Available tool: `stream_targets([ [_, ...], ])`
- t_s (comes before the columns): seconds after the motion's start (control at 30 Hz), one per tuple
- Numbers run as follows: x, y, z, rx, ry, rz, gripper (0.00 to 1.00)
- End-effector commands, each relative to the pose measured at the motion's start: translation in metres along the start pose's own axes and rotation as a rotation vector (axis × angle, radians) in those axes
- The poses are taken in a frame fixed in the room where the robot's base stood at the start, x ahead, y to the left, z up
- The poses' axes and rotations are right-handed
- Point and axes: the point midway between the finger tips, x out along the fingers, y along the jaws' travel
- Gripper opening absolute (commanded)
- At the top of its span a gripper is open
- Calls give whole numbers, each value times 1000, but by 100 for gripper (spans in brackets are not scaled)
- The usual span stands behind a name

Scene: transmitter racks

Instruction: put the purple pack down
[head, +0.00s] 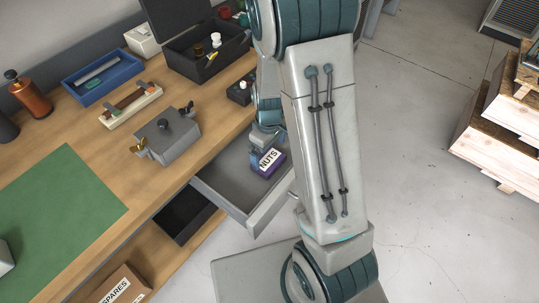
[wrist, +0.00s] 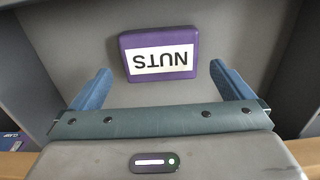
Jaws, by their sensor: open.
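The purple pack (head: 269,161) has a white label reading NUTS. It lies in the open grey drawer (head: 222,181) under the workbench. In the wrist view the pack (wrist: 159,38) rests on the drawer floor, with its label upside down to me. My gripper (wrist: 160,78) is open, with a blue finger on each side and a gap between each finger and the pack. In the head view my gripper (head: 262,143) is just above the pack, partly hidden by my arm.
The wooden workbench (head: 104,140) holds a grey metal fixture (head: 167,138), a blue tray (head: 102,80), a black case (head: 205,50) and a green mat (head: 62,215). The drawer walls stand close around my gripper. Wooden crates (head: 500,130) stand at the right; open floor lies between.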

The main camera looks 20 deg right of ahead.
Motion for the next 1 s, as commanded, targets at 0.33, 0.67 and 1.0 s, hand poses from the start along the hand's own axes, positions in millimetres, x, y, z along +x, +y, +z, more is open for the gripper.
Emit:
stream_targets([
  [0.33,-58,0,0,-1,3,1,100],
  [0.67,-95,-8,9,67,35,4,100],
  [1.0,-174,-49,64,380,165,35,100],
])
